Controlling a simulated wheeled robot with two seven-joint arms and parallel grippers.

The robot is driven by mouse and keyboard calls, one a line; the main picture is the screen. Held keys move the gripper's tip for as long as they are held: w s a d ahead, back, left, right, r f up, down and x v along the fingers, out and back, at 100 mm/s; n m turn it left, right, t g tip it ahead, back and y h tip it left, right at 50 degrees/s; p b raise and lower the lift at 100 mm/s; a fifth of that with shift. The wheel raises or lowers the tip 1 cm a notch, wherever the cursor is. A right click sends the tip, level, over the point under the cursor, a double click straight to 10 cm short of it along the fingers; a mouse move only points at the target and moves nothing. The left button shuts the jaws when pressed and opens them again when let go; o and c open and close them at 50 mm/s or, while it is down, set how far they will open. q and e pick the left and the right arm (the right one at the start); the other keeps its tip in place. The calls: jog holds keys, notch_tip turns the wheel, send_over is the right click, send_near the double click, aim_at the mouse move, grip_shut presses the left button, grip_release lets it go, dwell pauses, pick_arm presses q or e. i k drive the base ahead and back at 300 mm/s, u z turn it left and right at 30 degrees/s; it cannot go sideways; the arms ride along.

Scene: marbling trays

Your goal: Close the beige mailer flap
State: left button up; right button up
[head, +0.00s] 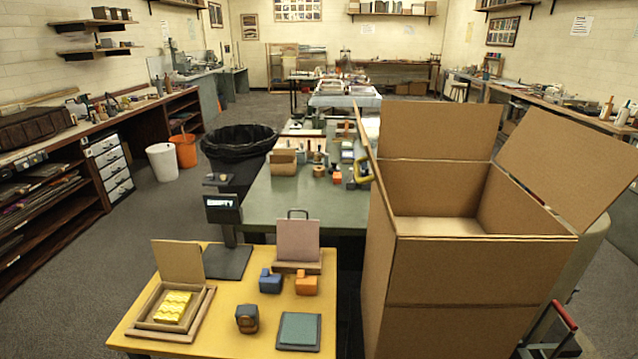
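The beige mailer (143,317) lies at the left of the yellow table. It is a low open box with a yellow wavy-patterned block (173,307) inside. Its beige flap (178,262) stands up, nearly upright, at the box's back edge, so the mailer is open. Neither of my grippers shows in the head view, and nothing touches the flap.
On the yellow table (222,337) stand a dark block (247,319), a green-topped pad (299,331), a blue block (270,281), an orange block (306,283) and an upright pinkish board (298,240). A tall open cardboard box (455,325) fills the right.

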aim_at(177, 261)
jog(key=u, duration=2.7)
jog(key=i, duration=3.5)
jog(key=z, duration=2.8)
jog(key=i, duration=2.1)
jog(key=u, duration=0.05)
